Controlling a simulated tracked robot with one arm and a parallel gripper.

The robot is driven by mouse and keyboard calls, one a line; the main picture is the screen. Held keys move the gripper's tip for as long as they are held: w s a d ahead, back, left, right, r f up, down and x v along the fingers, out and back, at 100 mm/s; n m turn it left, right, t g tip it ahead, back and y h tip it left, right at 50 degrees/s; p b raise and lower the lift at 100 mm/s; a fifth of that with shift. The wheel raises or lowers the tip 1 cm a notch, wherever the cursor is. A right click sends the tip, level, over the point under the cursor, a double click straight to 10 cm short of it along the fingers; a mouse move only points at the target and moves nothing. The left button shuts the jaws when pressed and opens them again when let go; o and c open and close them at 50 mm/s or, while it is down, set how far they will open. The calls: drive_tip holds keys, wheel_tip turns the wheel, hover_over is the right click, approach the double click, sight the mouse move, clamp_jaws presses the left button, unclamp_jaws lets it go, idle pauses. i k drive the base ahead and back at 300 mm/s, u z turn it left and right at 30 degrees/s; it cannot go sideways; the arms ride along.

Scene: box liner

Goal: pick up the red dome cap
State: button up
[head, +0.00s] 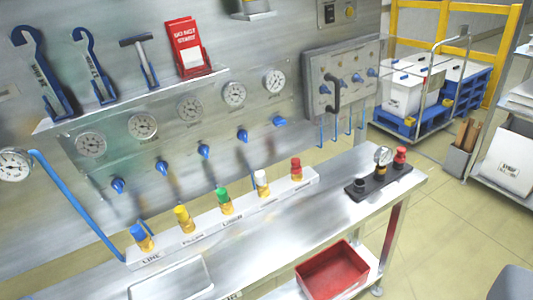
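A white labelled rack (218,222) on the steel bench holds a row of brass-coloured pieces with coloured tops. The red top (296,162) is at the right end of this row, upright on its brass piece. A second red, rounded piece (400,155) stands on a black base plate (378,182) at the bench's right end, beside a small gauge (383,156). I cannot tell which of the two is the red dome cap. My gripper is not in view.
Blue (141,235), yellow (182,217), green (222,198) and white (261,179) tops share the rack. Blue valve knobs and gauges line the panel behind. A red bin (333,270) sits below the bench front. The bench top (275,225) before the rack is mostly clear.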

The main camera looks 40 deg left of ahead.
sight(295, 168)
drive_tip(key=u, duration=0.5)
drive_tip(key=i, duration=1.2)
drive_tip(key=u, duration=0.5)
